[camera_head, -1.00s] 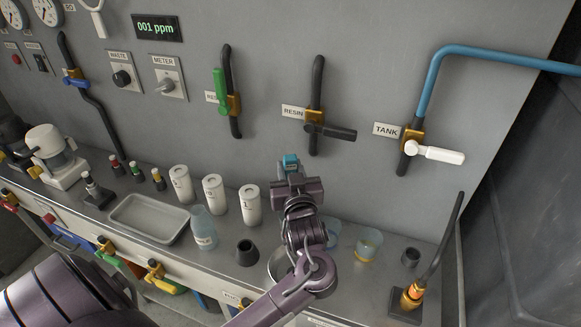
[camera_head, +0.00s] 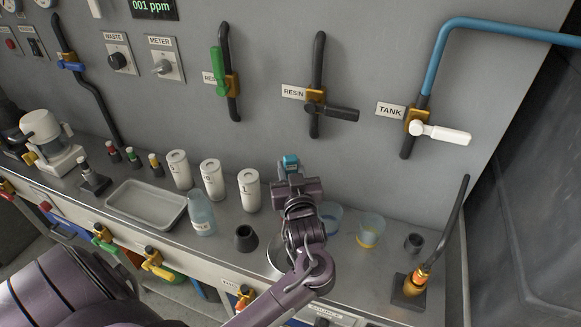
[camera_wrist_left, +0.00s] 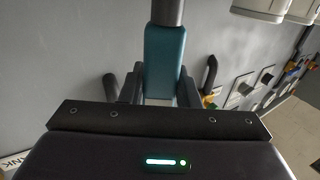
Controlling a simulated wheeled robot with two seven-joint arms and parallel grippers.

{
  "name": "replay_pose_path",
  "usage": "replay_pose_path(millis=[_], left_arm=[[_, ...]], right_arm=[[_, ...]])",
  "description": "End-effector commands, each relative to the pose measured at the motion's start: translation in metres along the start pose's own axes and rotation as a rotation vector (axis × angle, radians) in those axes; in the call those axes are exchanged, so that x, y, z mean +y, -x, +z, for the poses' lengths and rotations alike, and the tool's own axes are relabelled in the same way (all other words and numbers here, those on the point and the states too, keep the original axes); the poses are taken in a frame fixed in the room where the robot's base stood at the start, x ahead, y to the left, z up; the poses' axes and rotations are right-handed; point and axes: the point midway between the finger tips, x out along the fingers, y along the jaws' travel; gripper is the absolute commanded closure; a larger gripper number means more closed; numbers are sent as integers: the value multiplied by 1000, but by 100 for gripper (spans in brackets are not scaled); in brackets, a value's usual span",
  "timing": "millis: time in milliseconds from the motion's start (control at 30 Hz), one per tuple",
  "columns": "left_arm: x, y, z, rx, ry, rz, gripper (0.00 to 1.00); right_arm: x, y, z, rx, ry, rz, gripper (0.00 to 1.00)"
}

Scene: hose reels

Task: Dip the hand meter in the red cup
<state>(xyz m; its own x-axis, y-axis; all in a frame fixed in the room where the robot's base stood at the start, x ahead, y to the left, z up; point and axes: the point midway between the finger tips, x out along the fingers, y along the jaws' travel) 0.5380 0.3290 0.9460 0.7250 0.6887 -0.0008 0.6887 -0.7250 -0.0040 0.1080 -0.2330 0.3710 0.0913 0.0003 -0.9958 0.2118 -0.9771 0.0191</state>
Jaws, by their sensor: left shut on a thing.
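My left gripper (camera_head: 291,176) is shut on a teal hand-held device, which looks like the hand meter (camera_head: 290,160), above the steel counter. In the left wrist view the hand meter (camera_wrist_left: 165,62) stands between the fingers, with a grey end beyond it. A clear cup with a blue tint (camera_head: 333,220) is just right of my left arm, partly hidden by it. A clear cup with yellow liquid (camera_head: 370,232) stands further right. I see no cup that is clearly red; the arm hides part of the counter. My right gripper is out of view.
White canisters (camera_head: 249,190), a clear bottle (camera_head: 201,215) and a dark tapered holder (camera_head: 245,238) stand left of my arm. A round dish (camera_head: 276,258) is partly behind it. Valves line the wall.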

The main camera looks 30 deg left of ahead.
Motion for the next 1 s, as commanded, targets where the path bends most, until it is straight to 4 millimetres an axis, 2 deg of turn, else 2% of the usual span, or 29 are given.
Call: replay_pose_path(millis=[700,1000], left_arm=[[0,0,45,1,1,-1,95],[0,0,56,0,1,0,95]], right_arm=[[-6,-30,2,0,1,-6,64],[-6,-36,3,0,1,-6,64]])
